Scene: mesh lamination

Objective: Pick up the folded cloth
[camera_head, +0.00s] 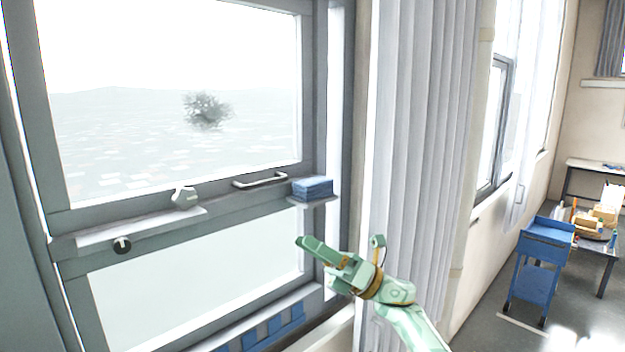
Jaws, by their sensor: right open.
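The folded cloth (313,187) is a small blue stack lying on a small ledge at the right end of the window's middle rail. My right gripper (338,243) is pale green and comes in from the lower right. It is open and empty, below and slightly right of the cloth, apart from it. One finger reaches up and left below the ledge; the other points up on the right. My left gripper is not in the picture.
A metal handle (260,180) sits on the rail left of the cloth. Pale curtains (420,130) hang right of the window. A blue cart (540,265) stands far right.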

